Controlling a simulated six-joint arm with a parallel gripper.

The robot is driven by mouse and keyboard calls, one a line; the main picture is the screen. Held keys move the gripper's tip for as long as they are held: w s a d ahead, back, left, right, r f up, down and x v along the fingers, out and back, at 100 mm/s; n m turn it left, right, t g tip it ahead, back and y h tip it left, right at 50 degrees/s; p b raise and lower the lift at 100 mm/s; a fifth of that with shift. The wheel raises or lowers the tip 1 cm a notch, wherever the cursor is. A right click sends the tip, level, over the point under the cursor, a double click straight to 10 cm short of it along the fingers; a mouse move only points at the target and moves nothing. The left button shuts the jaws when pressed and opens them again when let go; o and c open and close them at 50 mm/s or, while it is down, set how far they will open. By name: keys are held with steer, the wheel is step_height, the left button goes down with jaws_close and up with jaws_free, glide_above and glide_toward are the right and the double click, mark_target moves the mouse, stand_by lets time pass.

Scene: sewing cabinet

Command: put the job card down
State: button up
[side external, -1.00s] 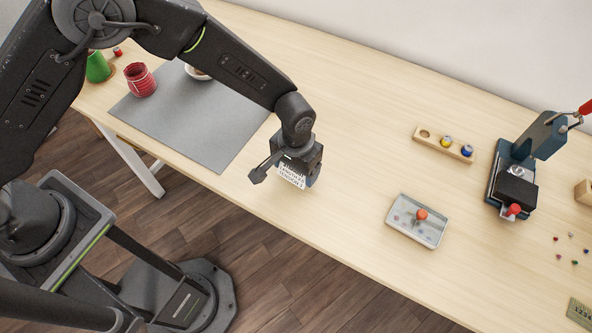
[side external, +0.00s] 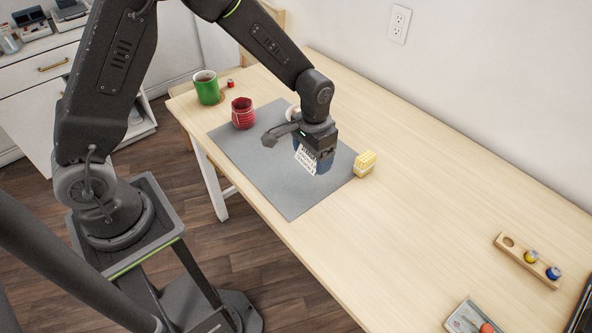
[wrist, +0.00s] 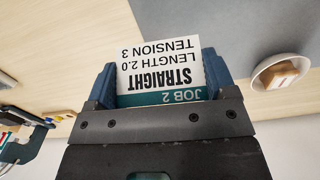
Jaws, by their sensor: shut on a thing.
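The job card (wrist: 160,65) is white with a teal band and reads "JOB 2, STRAIGHT, LENGTH 2.0, TENSION 3". It appears upside down in the wrist view. My gripper (wrist: 160,85) is shut on it, with a blue finger on each side. In the side view my gripper (side external: 318,160) holds the card (side external: 305,158) above the grey mat (side external: 290,200), near its right part. The card hangs tilted below the fingers. I cannot tell the exact gap between card and mat.
A red cup (side external: 243,113) stands on the mat's left end, with a green mug (side external: 206,88) beyond it. A white bowl (wrist: 281,73) is partly behind my gripper. A yellow block-like object (side external: 365,163) sits by the mat's right corner. A wooden bobbin holder (side external: 528,260) is far right.

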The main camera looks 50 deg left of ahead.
steer(key=s+a, duration=0.3)
steer(key=a, duration=0.8)
steer(key=s+a, duration=0.4)
steer(key=a, duration=0.6)
glide_above(282, 165)
steer(key=shift+n, duration=0.4)
step_height(282, 165, down, 7)
steer(key=shift+s+a+r, duration=0.1)
steer(key=shift+r, duration=0.1)
steer(key=shift+f, duration=2.05)
steer(key=shift+f, duration=0.15)
steer(key=o, duration=0.8)
